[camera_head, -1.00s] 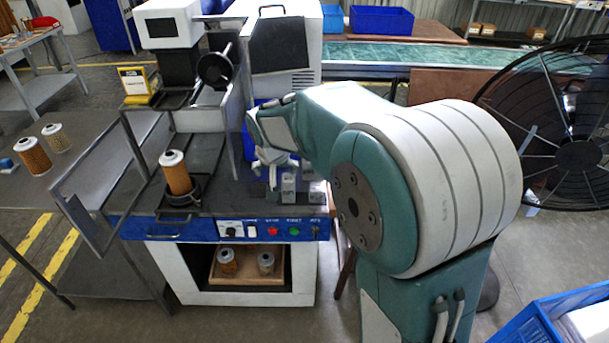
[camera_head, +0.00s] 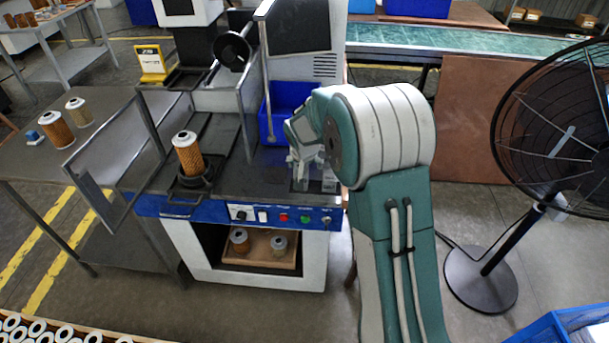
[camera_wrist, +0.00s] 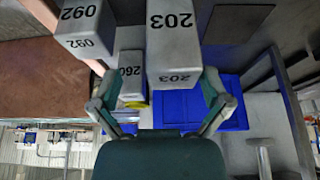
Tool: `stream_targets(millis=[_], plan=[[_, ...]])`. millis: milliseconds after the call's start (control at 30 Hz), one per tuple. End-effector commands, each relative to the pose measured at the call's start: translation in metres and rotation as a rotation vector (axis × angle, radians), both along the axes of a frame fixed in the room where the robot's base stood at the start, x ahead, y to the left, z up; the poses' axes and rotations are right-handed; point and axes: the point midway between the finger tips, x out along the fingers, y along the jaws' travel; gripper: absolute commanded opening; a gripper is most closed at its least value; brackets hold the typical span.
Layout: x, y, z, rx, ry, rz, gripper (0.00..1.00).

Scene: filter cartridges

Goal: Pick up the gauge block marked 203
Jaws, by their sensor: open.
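The gauge block marked 203 (camera_wrist: 172,40) is a pale grey block in the wrist view, large and near the top centre. My gripper (camera_wrist: 158,85) is open, with one finger on either side of this block's near end and the right finger closer to it. I cannot tell whether that finger touches it. A block marked 092 (camera_wrist: 82,27) stands to the left, outside the left finger. A smaller-looking block whose number seems to read 260 (camera_wrist: 131,72) is farther off between them. In the head view my gripper (camera_head: 305,165) is low over the machine's right end, partly hiding the blocks (camera_head: 329,181).
A blue bin (camera_head: 285,120) stands behind my gripper. A black fan (camera_head: 565,130) stands at the right.

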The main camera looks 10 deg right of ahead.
Motion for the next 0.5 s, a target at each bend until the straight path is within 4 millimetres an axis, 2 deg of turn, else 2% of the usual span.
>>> stream_targets(millis=[33, 133, 400, 467, 500], plan=[[0.003, 0.002, -0.008, -0.003, 0.003, 0.003, 0.97], [0.007, 0.002, -0.016, -0.004, 0.0, 0.003, 0.97], [0.008, 0.001, -0.019, -0.002, -0.001, 0.004, 0.97], [0.008, 0.0, -0.019, -0.001, -0.001, 0.003, 0.7], [0.008, -0.001, -0.019, -0.001, -0.001, 0.003, 0.53]])
